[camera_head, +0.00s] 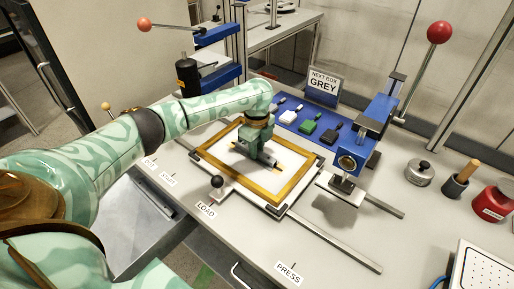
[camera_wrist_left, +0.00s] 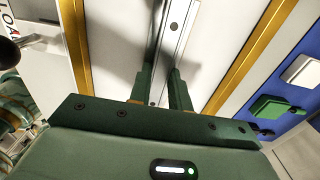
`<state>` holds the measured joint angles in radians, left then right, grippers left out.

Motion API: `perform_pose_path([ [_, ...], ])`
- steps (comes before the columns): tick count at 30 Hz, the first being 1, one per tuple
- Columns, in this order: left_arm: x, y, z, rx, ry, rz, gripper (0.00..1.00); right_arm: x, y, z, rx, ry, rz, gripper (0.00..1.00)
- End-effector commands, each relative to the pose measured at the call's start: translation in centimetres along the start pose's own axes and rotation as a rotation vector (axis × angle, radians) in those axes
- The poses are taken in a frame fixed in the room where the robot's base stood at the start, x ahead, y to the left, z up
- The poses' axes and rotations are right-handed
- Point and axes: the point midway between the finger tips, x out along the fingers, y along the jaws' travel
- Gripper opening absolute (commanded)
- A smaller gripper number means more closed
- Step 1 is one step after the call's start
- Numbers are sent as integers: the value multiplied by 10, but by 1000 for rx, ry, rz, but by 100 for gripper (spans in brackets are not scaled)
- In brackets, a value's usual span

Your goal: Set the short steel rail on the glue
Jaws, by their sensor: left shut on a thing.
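The short steel rail (camera_wrist_left: 174,36) is a pale narrow strip with small dark holes, seen between my left gripper's fingers (camera_wrist_left: 168,75) in the left wrist view. My left gripper (camera_head: 265,161) is shut on it in the head view, low over the white panel inside the gold frame (camera_head: 206,156). The gripper and its shadow cover most of the rail in the head view. I cannot make out the glue, nor whether the rail touches the panel. My right gripper is not in view.
The framed panel lies on a sliding fixture near a "LOAD" label (camera_head: 206,211). A blue press (camera_head: 375,125) stands to its right. Behind is a blue mat with several coloured blocks and a "GREY" sign (camera_head: 323,84). A black knob (camera_head: 217,182) stands at the frame's front left.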

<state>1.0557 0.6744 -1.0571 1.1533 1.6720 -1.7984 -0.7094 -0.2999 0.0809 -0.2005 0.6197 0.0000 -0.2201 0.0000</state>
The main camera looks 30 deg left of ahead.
Motion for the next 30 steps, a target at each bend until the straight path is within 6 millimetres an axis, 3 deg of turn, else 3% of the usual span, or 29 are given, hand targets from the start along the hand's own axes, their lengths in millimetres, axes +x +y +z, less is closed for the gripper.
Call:
perform_pose_path([
  [1, 0, 0, 0, 0, 0, 0, 28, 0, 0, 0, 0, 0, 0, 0],
  [3, 0, 0, 0, 0, 0, 0, 41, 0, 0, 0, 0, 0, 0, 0],
  [13, -4, 0, 0, 0, 1, -1, 41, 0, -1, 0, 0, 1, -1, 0],
  [17, -29, -1, 0, 0, 1, -4, 41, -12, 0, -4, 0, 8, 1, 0],
  [24, -88, -1, 0, 0, 1, -5, 41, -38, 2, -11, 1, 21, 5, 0],
  [30, -118, 0, 0, -1, 2, -2, 41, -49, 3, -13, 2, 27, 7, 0],
])
